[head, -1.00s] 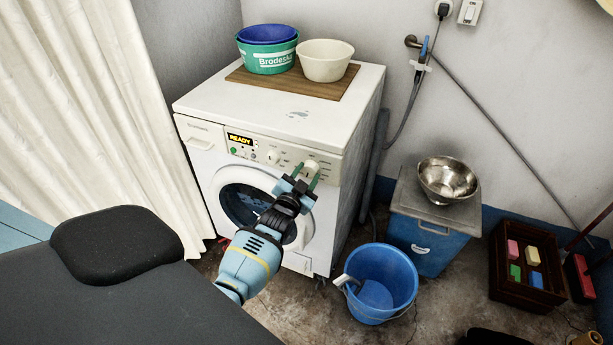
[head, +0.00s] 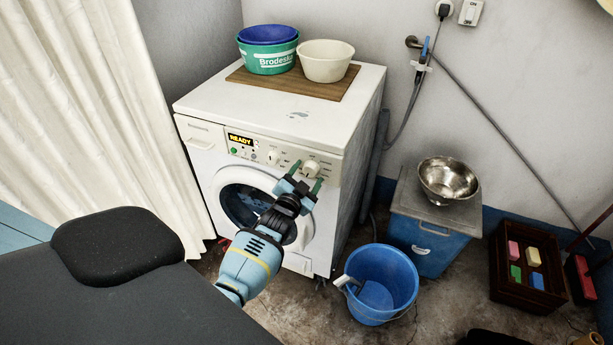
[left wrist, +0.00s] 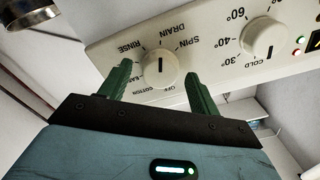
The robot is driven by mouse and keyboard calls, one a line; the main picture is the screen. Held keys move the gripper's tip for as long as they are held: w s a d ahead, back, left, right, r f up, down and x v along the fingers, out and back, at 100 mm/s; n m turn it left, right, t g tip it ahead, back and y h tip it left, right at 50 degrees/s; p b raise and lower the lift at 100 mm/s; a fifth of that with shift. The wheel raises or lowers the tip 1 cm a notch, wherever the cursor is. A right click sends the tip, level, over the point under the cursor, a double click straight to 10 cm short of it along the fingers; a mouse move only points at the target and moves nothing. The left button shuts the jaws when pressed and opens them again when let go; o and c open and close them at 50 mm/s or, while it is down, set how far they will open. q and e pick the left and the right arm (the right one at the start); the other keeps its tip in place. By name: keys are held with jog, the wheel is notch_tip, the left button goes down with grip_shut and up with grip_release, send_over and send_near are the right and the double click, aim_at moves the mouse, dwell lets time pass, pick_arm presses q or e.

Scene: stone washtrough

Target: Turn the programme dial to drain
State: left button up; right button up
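The programme dial (head: 311,168) is a white round knob at the right of the washing machine's control panel. In the left wrist view the dial (left wrist: 160,68) carries a dark line pointing up in the picture, roughly toward the DRAIN lettering (left wrist: 173,31); RINSE and SPIN lie to either side. I cannot tell the exact alignment. My left gripper (head: 306,176) is open, with its green fingers on either side of the dial. In the left wrist view the fingers (left wrist: 159,72) show a gap to the dial on both sides. My right gripper is not in view.
The washing machine (head: 285,105) shows READY on its display (head: 240,139). A second knob, for temperature (left wrist: 264,38), sits beside the programme dial. Basins stand on a board (head: 290,86) on top. A blue bucket (head: 395,262) stands on the floor to the right.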

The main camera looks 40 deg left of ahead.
pick_arm(q)
jog(key=p+v, duration=0.1)
jog(key=v, duration=0.7)
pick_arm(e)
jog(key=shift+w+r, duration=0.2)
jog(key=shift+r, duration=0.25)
pick_arm(q)
jog(key=shift+w+a, duration=0.1)
jog(key=s+d+f+g+h+p, duration=0.1)
jog(key=s+d, duration=0.5)
jog(key=s, duration=0.7)
jog(key=s+d+f+n+g+h+p, duration=0.1)
jog(key=s+d, duration=0.5)
jog(key=s, duration=0.6)
jog(key=s+d+f+g+h+p, duration=0.3)
jog(key=s+d+g+h+p, duration=0.1)
jog(key=s, duration=0.9)
jog(key=d+g+p, duration=0.1)
jog(key=d+g, duration=0.1)
jog(key=shift+s+f+n+g, duration=0.15)
jog(key=shift+s+n+g, duration=0.15)
jog(key=shift+n, duration=0.1)
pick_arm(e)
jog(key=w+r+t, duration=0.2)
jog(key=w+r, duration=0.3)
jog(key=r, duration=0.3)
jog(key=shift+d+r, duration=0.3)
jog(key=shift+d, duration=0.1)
